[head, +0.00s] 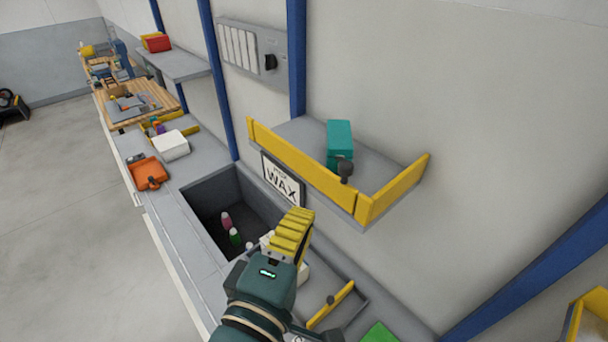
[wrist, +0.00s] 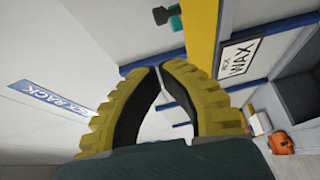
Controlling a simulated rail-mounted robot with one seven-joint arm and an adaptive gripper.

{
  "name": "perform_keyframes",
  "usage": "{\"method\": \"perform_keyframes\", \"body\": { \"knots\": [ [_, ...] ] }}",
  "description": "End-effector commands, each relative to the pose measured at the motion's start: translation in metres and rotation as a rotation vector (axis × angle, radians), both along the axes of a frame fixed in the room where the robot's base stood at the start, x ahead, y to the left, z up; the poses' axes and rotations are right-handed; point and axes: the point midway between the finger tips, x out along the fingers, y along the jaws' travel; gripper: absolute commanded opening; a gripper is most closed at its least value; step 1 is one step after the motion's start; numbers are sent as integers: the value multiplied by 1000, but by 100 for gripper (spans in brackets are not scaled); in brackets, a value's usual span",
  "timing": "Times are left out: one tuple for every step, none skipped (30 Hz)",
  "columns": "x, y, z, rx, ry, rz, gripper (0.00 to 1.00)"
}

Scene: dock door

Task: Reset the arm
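My gripper (head: 298,216) points upward in the head view, in front of the wall and below the yellow-edged shelf. In the wrist view its yellow ribbed fingers (wrist: 159,69) curve together and meet at the tips. Only background shows in the gap between them, so it is shut and empty. It seems clear of the shelf. My wrist hides part of the counter below it.
The wall shelf (head: 388,208) has a yellow rim and holds a teal box (head: 340,143) and a dark object. A WAX sign (head: 282,180) hangs below. A grey sunken bin (head: 208,205) holds small bottles. An orange container (head: 148,173) and white box (head: 170,145) stand farther left.

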Motion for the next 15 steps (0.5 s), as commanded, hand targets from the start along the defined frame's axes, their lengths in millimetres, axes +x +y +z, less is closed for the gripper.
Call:
{"method": "perform_keyframes", "body": {
  "knots": [
    [0,0,0,0,0,0,0],
    [0,0,1,0,0,0,0],
    [0,0,1,0,0,0,0],
    [0,0,1,0,0,0,0],
    [0,-1,2,0,-1,-3,0],
    [0,-10,10,1,-5,-20,0],
    [0,-17,17,4,-11,-35,0],
    [1,-27,24,4,-15,-56,0],
    [0,-42,35,9,-25,-85,0],
    [-2,-54,45,22,-41,-102,0],
    [-4,-66,57,43,-64,-112,0],
    [-7,-81,71,93,-103,-109,0],
    [-10,-89,80,141,-140,-97,0],
    [-12,-95,88,197,-178,-81,0],
    [-15,-102,101,283,-237,-51,0]
  ]
}}
